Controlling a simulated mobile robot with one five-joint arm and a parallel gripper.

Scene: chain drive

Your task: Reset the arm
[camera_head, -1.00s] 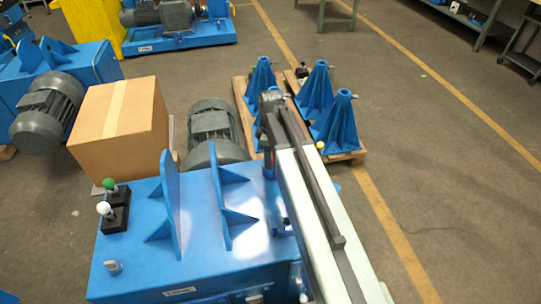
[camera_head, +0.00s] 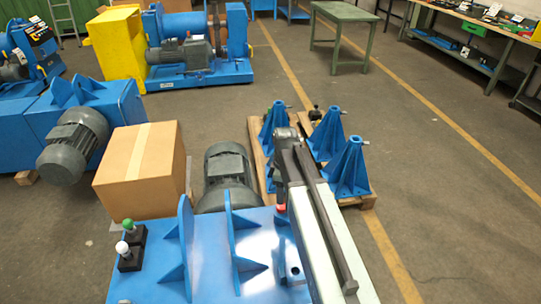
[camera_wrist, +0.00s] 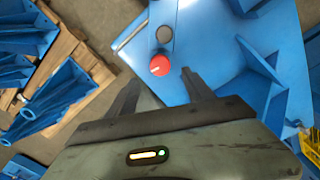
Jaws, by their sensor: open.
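My arm reaches forward from the lower right in the head view. In the wrist view my gripper (camera_wrist: 160,90) is open, with its two fingers spread apart and nothing between them. Beyond the fingertips, a red round button (camera_wrist: 160,65) sits on the blue machine surface (camera_wrist: 205,45), beside a round dark hole. The gap between fingertips and button cannot be judged. In the head view the blue machine (camera_head: 160,270) lies below and left of my arm, and the gripper fingers are not clear there.
Blue pyramid stands (camera_head: 347,170) sit on a wooden pallet (camera_head: 362,200) beyond the arm. A cardboard box (camera_head: 140,170) and a grey motor (camera_head: 228,175) stand behind the machine. Two small joystick-like levers (camera_head: 129,245) stand on its left. The floor at right is clear.

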